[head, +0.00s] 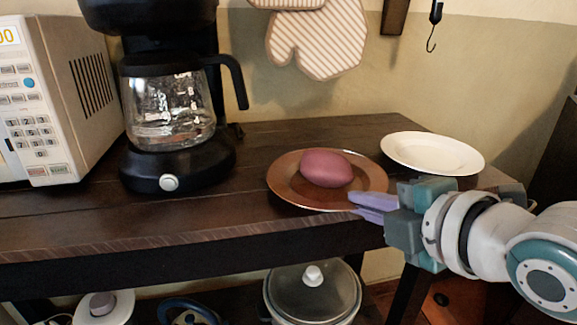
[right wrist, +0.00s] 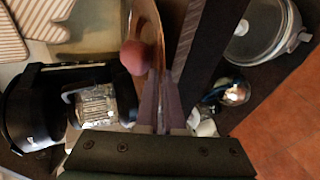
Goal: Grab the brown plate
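The brown plate (head: 285,186) is round and copper-brown, near the front edge of the wooden table, with a dark pink, rounded object (head: 327,168) on it. My right gripper (head: 366,206) is at the plate's right front rim, its purple fingers close together with the rim between them. In the right wrist view the plate (right wrist: 153,18) shows edge-on and runs down to the narrow gap between the fingers (right wrist: 160,100). The fingers appear shut on the rim; the contact itself is partly hidden. My left gripper is not in view.
A white plate (head: 432,152) lies behind my right gripper. A coffee maker (head: 178,170) with a glass pot and a microwave (head: 60,90) stand on the left. A lidded pot (head: 312,292) sits on the lower shelf. Striped mitts (head: 315,42) hang on the wall.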

